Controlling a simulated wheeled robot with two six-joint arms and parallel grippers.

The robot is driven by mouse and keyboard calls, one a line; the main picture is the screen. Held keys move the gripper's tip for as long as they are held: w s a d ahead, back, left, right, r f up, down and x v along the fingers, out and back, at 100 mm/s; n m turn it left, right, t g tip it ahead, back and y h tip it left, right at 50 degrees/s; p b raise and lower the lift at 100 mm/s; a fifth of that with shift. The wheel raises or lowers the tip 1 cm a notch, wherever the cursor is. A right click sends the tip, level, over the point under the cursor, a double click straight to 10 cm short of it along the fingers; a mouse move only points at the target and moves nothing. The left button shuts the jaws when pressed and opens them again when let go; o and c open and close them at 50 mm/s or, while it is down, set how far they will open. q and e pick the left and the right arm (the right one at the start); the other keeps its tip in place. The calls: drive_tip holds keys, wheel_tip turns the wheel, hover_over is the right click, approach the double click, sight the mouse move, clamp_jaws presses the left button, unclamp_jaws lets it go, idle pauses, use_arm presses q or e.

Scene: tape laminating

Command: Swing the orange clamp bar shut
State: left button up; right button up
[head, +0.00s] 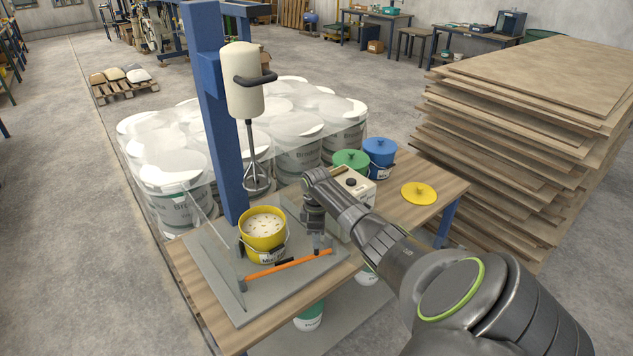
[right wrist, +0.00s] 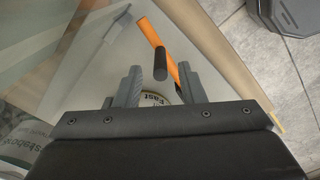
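The orange clamp bar (head: 268,270) spans the front of the yellow bucket (head: 263,232) in the head view, with a dark grip (head: 285,262) along it. The bucket stands on the grey base plate under the mixer. My right gripper (head: 321,246) points down at the bar's right end. In the right wrist view the bar (right wrist: 154,33) runs down toward my gripper (right wrist: 161,76), whose fingers are apart. The bar's black grip (right wrist: 160,65) shows between and beyond the fingertips; contact cannot be told. My left gripper is not in view.
The mixer (head: 245,95) hangs on a blue column (head: 213,120) behind the bucket. A control box (head: 357,187), green and blue buckets, and a yellow lid (head: 419,193) are on the table's right side. Stacked boards (head: 540,120) stand to the right.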

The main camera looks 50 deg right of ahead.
wheel_tip(320, 180, up, 13)
drive_tip(key=b, duration=0.1)
drive_tip(key=shift+f, duration=0.2)
drive_tip(key=shift+c, duration=0.4)
